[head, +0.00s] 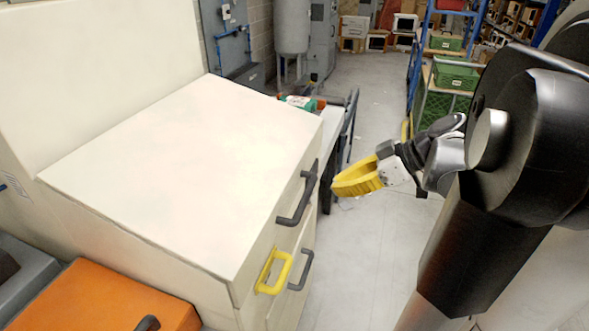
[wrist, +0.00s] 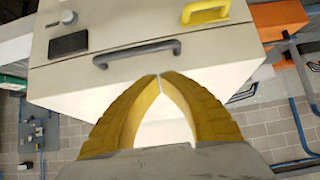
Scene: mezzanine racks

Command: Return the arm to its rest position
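My gripper (head: 338,187) has yellow fingers and hangs in the air to the right of a cream cabinet, apart from its handles. In the wrist view my gripper (wrist: 160,75) has its two curved fingertips together, with nothing visible between them. The gap enclosed behind the tips shows only the pale cabinet surface. My black arm (head: 470,230) reaches in from the right side of the head view.
The cream cabinet (head: 185,150) has dark handles (head: 297,200) and a yellow handle (head: 273,272). An orange unit (head: 95,300) stands at lower left. A blue rack with green crates (head: 455,75) stands behind my arm. Grey floor (head: 375,240) is clear between cabinet and arm.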

